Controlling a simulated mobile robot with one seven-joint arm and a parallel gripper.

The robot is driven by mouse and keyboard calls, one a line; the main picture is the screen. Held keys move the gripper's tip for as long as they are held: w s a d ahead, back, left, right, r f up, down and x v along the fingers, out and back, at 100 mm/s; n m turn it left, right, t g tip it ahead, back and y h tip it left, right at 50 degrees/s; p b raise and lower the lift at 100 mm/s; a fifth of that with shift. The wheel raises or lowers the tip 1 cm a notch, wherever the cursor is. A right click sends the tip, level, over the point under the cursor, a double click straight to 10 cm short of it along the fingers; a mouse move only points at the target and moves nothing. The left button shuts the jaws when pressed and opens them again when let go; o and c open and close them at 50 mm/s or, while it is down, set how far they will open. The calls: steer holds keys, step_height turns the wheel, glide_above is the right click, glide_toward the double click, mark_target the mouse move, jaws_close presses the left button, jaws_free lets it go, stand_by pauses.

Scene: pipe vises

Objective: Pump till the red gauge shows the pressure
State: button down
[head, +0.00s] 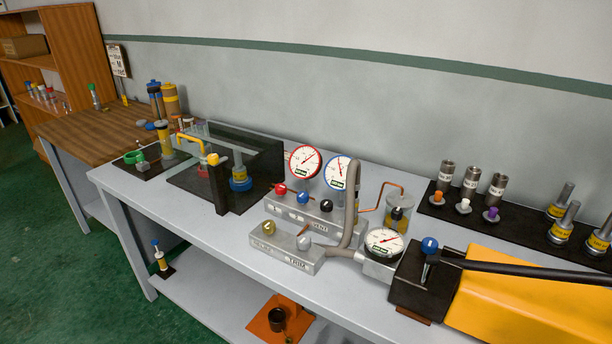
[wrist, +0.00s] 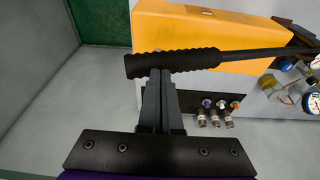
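The red-rimmed gauge (head: 304,162) stands on a grey valve block, with its white dial facing me; its reading is too small to make out surely. The yellow pump (head: 530,300) is at the front right, with a black head, a blue knob (head: 429,246) and a black lever (head: 535,268) running nearly level to the right. In the wrist view the lever's ribbed grip (wrist: 176,63) lies across the tips of my gripper (wrist: 160,76). The fingers are close together and look shut, with the grip at their ends rather than clearly between them. My gripper is outside the head view.
Valve blocks (head: 290,247) with coloured knobs stand left of the pump. Metal fittings (head: 469,182) stand on a black mat behind it.

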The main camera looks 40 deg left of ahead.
steer(key=shift+d+f, duration=0.1)
steer(key=shift+f, duration=0.55)
steer(key=shift+a+r+p, duration=0.2)
steer(key=shift+r+p, duration=0.15)
steer(key=shift+r, duration=0.25)
steer(key=shift+a+r+p, duration=0.2)
steer(key=shift+r+p, duration=0.1)
steer(key=shift+r, duration=0.25)
steer(key=shift+s+r, duration=0.1)
steer(key=shift+r, duration=0.3)
step_height(320, 180, up, 5)
steer(key=shift+f, duration=0.1)
